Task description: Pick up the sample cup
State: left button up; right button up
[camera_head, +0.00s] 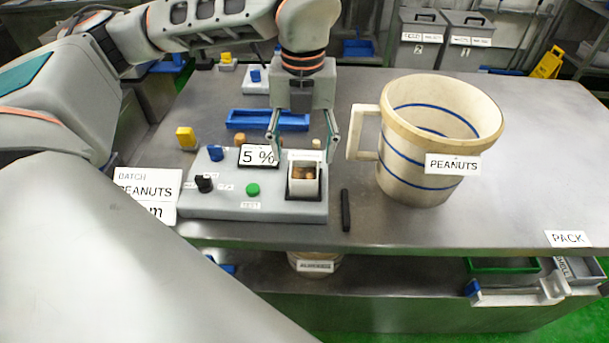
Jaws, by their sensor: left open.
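The sample cup (304,184) is a small white square cup holding brown peanuts. It sits at the right end of a grey tester (285,208) with a "5 %" display. My left gripper (302,147) is open and points down, with one finger on each side. It appears above and behind the cup; the exact gap cannot be told. Nothing shows between its fingers except a small label behind them. My right gripper is out of view.
A large cream mug labelled PEANUTS (424,180) stands right of the tester, its handle toward my gripper. A black pen-like stick (345,210) lies between them. A blue tray (250,121) is behind. The table's (545,165) right side is clear.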

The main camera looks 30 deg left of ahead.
aim_at(304, 170)
pick_arm(q)
jog(key=shift+d+f, duration=0.1)
jog(key=shift+f, duration=3.05)
jog(key=c, duration=1.3)
jog(key=shift+c, duration=0.5)
jog(key=shift+r, duration=0.15)
